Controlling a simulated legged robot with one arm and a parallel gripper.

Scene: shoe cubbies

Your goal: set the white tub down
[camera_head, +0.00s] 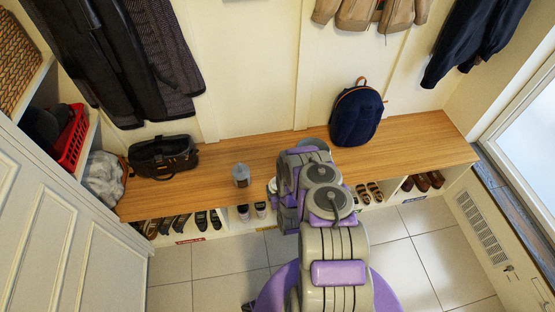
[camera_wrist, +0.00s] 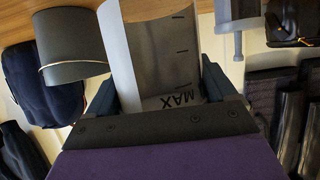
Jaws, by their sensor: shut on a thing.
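The white tub (camera_wrist: 150,50) is held between the two dark fingers of my gripper (camera_wrist: 158,92) in the wrist view. Its curved inside shows, with black marks and the word MAX. My gripper is shut on it. In the head view my own arm hides the gripper and most or all of the tub. The wooden bench (camera_head: 215,182) lies below and beyond the arm. I cannot tell whether the tub touches the bench.
A grey container (camera_head: 241,175) stands on the bench left of my arm. A black bag (camera_head: 163,157) sits farther left, a navy backpack (camera_head: 357,112) to the right. A dark grey cylinder (camera_wrist: 72,52) shows beside the tub. Bare bench lies right of the backpack.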

